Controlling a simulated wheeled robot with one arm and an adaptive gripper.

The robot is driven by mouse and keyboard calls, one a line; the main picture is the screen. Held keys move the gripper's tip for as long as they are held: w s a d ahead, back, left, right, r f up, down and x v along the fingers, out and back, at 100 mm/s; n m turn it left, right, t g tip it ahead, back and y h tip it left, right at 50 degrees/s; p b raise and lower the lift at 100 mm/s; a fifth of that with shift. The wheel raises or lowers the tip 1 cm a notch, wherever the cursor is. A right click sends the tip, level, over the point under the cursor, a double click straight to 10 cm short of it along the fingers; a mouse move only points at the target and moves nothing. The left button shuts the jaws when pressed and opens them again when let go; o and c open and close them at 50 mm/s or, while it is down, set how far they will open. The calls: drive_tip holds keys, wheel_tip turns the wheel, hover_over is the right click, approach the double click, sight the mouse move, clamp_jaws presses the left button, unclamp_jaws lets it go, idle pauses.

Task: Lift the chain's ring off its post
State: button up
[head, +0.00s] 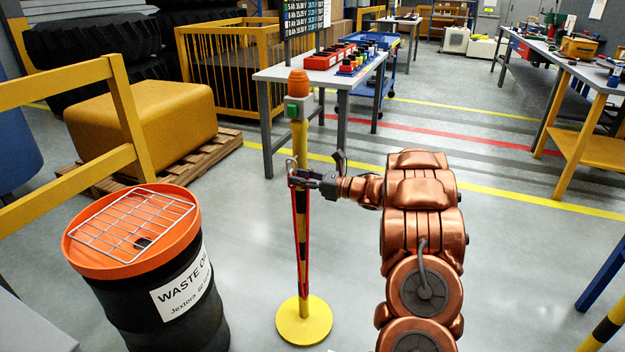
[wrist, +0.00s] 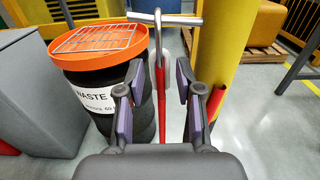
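The yellow post (head: 300,140) stands upright on a round base, with an orange cap and dark bands; it fills the right of the wrist view (wrist: 212,50). A silver bar (wrist: 180,19) sticks out sideways beside it. The silver ring (wrist: 158,38) hangs over this bar, with the red chain (wrist: 161,105) below it, looking like a smooth strip. In the head view the red chain (head: 306,240) hangs along the post. My gripper (wrist: 160,72) is open; its fingers stand either side of the ring and chain line, with gaps on both sides. Contact with the post cannot be told.
A black waste oil drum (head: 215,312) with an orange top and wire grid stands left of the post. A yellow rail (head: 60,90) and a grey workbench (head: 275,75) are behind. Open floor (head: 530,270) lies to the right.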

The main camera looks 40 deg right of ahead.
drive_tip(key=shift+x, duration=1.4)
clamp_jaws()
